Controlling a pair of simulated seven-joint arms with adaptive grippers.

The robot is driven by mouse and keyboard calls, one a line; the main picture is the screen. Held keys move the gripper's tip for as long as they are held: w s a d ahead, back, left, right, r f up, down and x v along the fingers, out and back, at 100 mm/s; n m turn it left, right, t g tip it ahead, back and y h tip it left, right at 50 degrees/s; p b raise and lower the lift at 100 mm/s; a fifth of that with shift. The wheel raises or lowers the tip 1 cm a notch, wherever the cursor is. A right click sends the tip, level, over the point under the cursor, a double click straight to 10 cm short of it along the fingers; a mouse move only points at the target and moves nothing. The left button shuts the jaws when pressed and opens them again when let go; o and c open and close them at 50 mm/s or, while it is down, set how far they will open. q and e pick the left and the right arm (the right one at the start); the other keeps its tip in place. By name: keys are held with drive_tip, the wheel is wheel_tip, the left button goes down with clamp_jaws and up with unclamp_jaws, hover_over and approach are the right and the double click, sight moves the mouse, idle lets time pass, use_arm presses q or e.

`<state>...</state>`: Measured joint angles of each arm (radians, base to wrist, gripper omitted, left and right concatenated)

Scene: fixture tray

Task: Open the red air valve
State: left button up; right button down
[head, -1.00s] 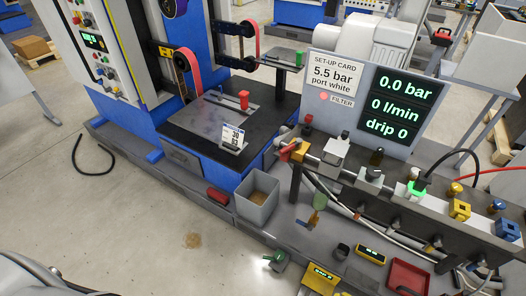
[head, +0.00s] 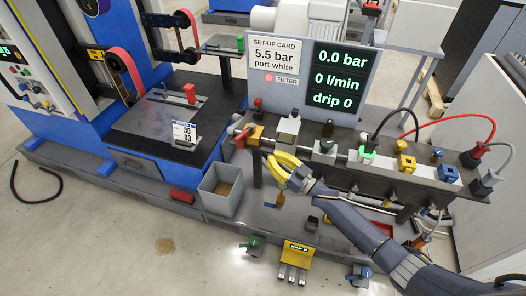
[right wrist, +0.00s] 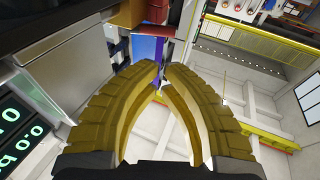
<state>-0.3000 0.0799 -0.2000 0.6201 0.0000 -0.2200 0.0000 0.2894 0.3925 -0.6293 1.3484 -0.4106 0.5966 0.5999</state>
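The red air valve is a red handle (head: 242,138) on a brass-coloured body (head: 256,135), at the left end of the pipe on the bench. My right gripper (head: 270,160) has yellow fingers and is just below and to the right of the valve, apart from it in the head view. In the right wrist view its fingertips (right wrist: 163,70) come together with nothing seen between them. A red piece (right wrist: 157,12), seemingly the handle, shows beyond them at the top. My left gripper is not in view.
The display panel (head: 308,52) reads 0.0 bar, 0 l/min, drip 0; its card says 5.5 bar, port white. Coloured ports, hoses and the manifold (head: 400,178) lie to the right. A grey bin (head: 217,205) stands left, below the valve. A yellow block (head: 297,252) is in front.

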sight(245, 134)
drive_tip(key=x, duration=1.3)
